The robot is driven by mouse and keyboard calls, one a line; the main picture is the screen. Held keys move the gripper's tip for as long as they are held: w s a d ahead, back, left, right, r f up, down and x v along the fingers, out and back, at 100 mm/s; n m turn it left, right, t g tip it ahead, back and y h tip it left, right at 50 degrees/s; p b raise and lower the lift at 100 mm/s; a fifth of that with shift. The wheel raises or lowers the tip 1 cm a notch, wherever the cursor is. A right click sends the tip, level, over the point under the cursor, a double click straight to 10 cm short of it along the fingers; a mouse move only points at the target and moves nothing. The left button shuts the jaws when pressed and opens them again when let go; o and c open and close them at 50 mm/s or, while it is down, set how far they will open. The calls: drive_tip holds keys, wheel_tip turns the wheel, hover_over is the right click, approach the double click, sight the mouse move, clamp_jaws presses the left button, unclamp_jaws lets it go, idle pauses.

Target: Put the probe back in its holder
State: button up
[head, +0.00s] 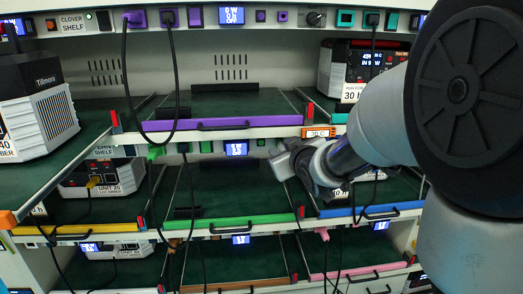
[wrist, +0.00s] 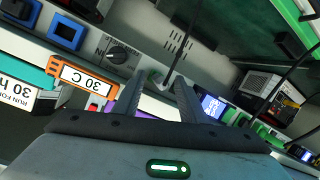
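My gripper (wrist: 160,80) shows in the wrist view with its two dark fingers apart; it looks open. A pale grey form and a thin dark cable show between and beyond the fingertips, and I cannot tell whether they touch the fingers. In the head view my gripper (head: 281,160) is in front of the middle shelf, below an orange-framed temperature display (head: 318,132). The same display (wrist: 86,77) reads 30 C, upside down, left of the fingers in the wrist view. I cannot make out the probe or its holder for certain in either view.
Purple (head: 195,125), green (head: 245,222) and blue (head: 365,211) shelf edges lie around my arm. Dark cables (head: 126,80) hang in front of the racks at left. Boxy units (head: 38,110) stand on some shelves. The upper middle shelf (head: 240,103) is largely clear.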

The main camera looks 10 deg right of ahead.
clamp_jaws()
drive_tip(key=c, duration=0.8)
unclamp_jaws()
clamp_jaws()
drive_tip(key=shift+s+d, duration=0.1)
drive_tip(key=shift+s+a+f, duration=0.1)
drive_tip(key=shift+s+a, duration=0.2)
drive_tip(key=shift+s, duration=0.15)
drive_tip(key=shift+s+d, duration=0.15)
drive_tip(key=shift+d, duration=0.1)
drive_tip(key=shift+s, duration=0.15)
drive_tip(key=shift+s+b, duration=0.4)
drive_tip(key=shift+s, duration=0.45)
